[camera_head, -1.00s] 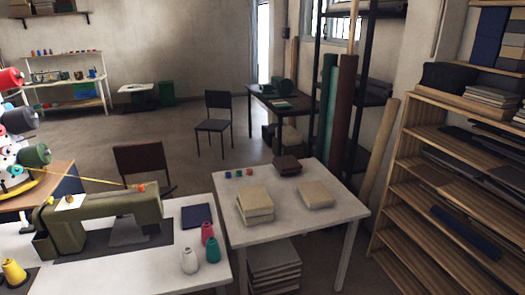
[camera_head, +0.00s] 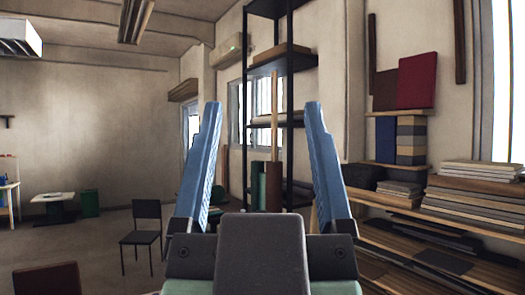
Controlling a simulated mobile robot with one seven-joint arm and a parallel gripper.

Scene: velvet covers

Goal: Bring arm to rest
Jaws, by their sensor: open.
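My gripper (camera_head: 259,125) is in the camera view, raised in front of the lens. Its two blue fingers point up and stand wide apart, with nothing between them. The dark grey and black gripper body fills the bottom middle of the view. It hides part of the room behind, including whatever lies low in the centre. The gripper touches nothing that I can see.
Wooden shelves (camera_head: 450,228) with stacked cloth stand at the right. A black metal rack (camera_head: 290,90) with fabric rolls stands behind the gripper. A dark chair (camera_head: 147,225) is at the left, and a green box (camera_head: 89,203) is farther back. Open floor lies at the left.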

